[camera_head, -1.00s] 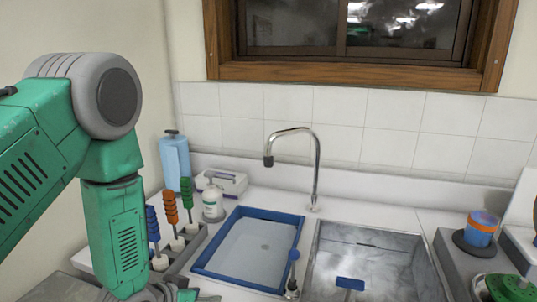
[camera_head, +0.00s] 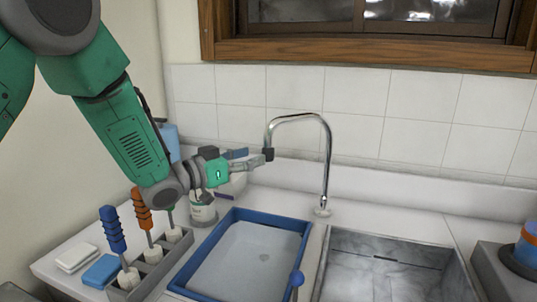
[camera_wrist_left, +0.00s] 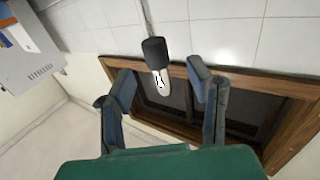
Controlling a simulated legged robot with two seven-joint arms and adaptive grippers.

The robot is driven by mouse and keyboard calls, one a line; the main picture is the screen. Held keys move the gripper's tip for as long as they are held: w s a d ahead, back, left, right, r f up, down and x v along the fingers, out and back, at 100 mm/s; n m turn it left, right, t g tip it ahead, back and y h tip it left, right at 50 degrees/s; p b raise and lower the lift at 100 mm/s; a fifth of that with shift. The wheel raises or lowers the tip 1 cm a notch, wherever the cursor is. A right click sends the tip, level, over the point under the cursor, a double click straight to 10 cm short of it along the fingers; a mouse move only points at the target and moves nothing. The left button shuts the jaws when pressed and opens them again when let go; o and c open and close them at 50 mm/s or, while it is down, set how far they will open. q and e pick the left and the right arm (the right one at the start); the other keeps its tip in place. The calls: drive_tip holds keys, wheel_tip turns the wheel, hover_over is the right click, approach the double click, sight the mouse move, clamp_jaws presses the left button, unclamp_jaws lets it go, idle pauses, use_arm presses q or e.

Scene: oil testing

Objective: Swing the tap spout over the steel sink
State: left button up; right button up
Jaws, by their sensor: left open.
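The chrome tap spout (camera_head: 298,117) is a tall hooked tube rising behind the basins. Its dark tip hangs to the left, over the back edge of the blue-rimmed basin (camera_head: 307,233). The steel sink (camera_head: 385,262) lies to the right of that basin. My left gripper (camera_head: 255,158) is open, with its fingers reaching right to the dark spout tip. In the left wrist view the black spout tip (camera_wrist_left: 154,50) shows beyond and between the two open fingers (camera_wrist_left: 160,88); contact cannot be told. My right gripper is not in view.
A rack (camera_head: 155,272) with blue and orange handled tools stands at the left below my arm. A white bottle (camera_head: 203,212) is under the gripper. An orange and blue cup (camera_head: 527,247) stands at the right. A tiled wall (camera_head: 420,120) is behind the tap.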

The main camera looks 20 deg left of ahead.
sight(268, 153)
use_arm(q)
drive_tip(key=x, duration=0.5)
drive_tip(key=shift+w+d+f, duration=0.15)
drive_tip(key=shift+d+f, duration=0.05)
drive_tip(key=shift+f, duration=0.05)
drive_tip(key=shift+w+d, duration=0.1)
drive_tip(key=shift+d, duration=0.15)
drive_tip(key=shift+d+r, duration=0.1)
drive_tip(key=shift+d, duration=0.05)
drive_tip(key=shift+a, duration=0.4)
clamp_jaws()
